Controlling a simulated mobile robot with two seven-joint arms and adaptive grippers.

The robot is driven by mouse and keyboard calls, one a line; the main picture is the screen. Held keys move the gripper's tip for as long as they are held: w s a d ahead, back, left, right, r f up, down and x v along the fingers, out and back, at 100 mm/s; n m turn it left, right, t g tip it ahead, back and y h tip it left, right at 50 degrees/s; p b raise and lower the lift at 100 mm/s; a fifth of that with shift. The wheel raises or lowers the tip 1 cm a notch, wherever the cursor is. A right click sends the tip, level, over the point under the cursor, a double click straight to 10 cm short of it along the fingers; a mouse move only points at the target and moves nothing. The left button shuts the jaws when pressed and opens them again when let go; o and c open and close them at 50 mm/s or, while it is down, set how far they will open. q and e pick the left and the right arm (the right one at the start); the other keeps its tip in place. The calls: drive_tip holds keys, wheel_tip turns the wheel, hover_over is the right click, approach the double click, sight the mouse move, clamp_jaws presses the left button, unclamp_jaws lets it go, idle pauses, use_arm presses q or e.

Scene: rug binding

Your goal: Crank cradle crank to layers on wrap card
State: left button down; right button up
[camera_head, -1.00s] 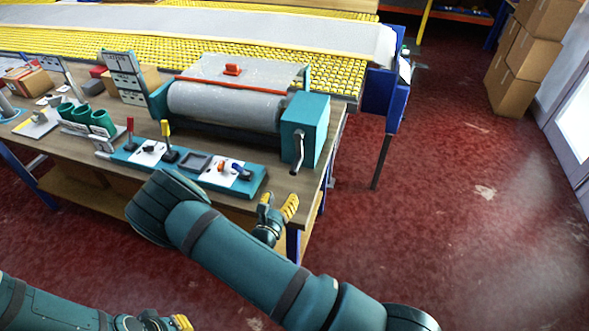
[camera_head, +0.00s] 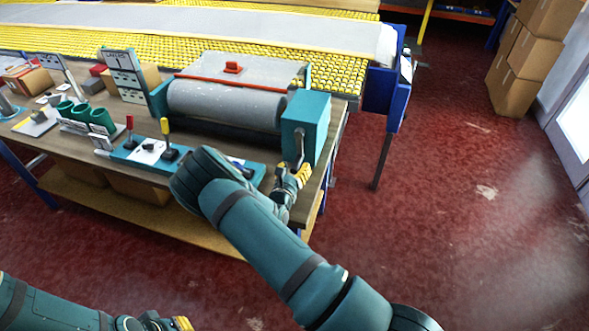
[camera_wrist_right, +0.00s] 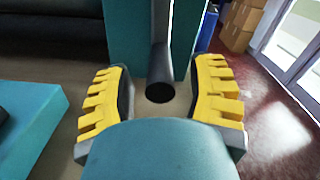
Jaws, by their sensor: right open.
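The cradle (camera_head: 225,102) holds a wide grey roll between teal end blocks on the bench. Its crank (camera_head: 299,144) hangs from the right teal housing (camera_head: 306,118), with a dark grip end. My right gripper (camera_head: 296,173) is at the crank's lower end. In the right wrist view the yellow-padded fingers (camera_wrist_right: 160,95) are open, one on each side of the crank handle (camera_wrist_right: 160,86), with gaps on both sides. The wrap card (camera_head: 124,70) looks to be the white panel with lettering, standing left of the roll. My left gripper (camera_head: 178,323) is at the bottom edge, partly cut off.
A teal control panel (camera_head: 130,153) with red and yellow levers lies in front of the roll, partly hidden by my right arm. Green cups (camera_head: 100,118) stand to its left. A yellow conveyor (camera_head: 335,72) runs behind. Open red floor lies right of the bench.

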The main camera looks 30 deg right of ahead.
clamp_jaws()
drive_tip(key=shift+w+a+r+m, duration=0.1)
drive_tip(key=shift+w+a+m, duration=0.4)
drive_tip(key=shift+m, duration=0.35)
drive_tip(key=shift+w+a+r+m, duration=0.1)
drive_tip(key=shift+w+a+m, duration=0.35)
drive_tip(key=shift+m, duration=0.4)
drive_tip(key=shift+w+a+r+m, duration=0.3)
drive_tip(key=shift+w+m, duration=0.2)
drive_tip(key=shift+m, duration=0.35)
drive_tip(key=shift+w+a+r+m, duration=0.15)
drive_tip(key=shift+w+a+m, duration=0.3)
drive_tip(key=shift+m, duration=0.4)
drive_tip(key=shift+w, duration=0.1)
unclamp_jaws()
